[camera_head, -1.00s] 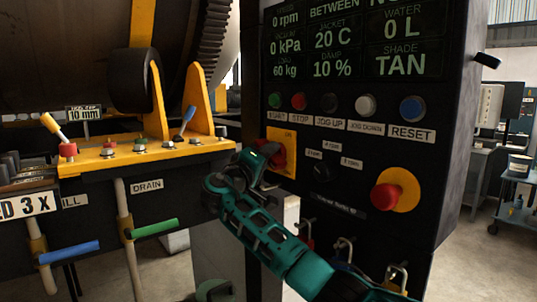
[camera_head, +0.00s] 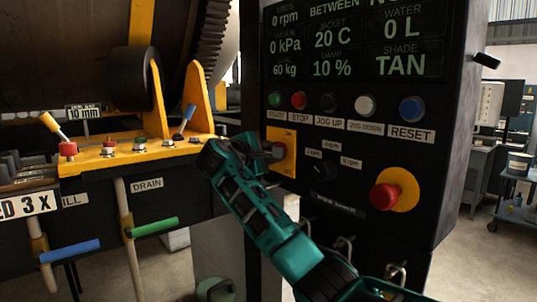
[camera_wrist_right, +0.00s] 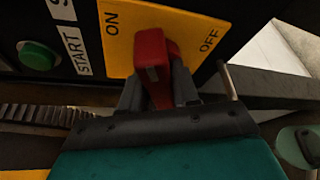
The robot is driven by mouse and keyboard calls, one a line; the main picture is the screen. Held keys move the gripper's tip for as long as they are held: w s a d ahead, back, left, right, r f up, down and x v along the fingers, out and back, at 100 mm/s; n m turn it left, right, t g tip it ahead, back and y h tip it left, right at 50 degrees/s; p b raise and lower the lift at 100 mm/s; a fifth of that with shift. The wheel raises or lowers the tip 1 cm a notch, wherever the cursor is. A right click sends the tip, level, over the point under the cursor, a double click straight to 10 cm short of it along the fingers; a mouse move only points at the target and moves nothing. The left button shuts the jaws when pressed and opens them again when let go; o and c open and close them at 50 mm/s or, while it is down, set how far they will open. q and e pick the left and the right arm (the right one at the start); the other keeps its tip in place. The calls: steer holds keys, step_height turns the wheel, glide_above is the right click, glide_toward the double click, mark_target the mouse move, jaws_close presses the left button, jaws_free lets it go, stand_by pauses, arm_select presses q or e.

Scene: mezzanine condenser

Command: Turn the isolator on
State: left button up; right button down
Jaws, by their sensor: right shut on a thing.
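The isolator is a red handle (camera_wrist_right: 152,62) on a yellow plate (camera_wrist_right: 185,18) marked ON and OFF. My left gripper is not in view.
Above the plate is a row of push buttons, including green START (camera_head: 275,100) and blue RESET (camera_head: 412,109). A red mushroom button (camera_head: 385,196) sits at lower right. A yellow valve rail (camera_head: 140,152) with levers stands at left.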

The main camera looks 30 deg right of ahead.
steer(key=shift+n+g+y, duration=0.3)
steer(key=shift+n+g, duration=0.4)
steer(key=shift+n, duration=0.8)
steer(key=c, duration=0.9)
jaws_free()
steer(key=shift+a, duration=0.15)
steer(key=b+v, duration=0.1)
steer(key=v, duration=1.1)
steer(key=shift+s+a+r, duration=0.1)
steer(key=shift+a+r, duration=0.15)
steer(key=shift+a, duration=0.05)
steer(key=shift+f, duration=0.1)
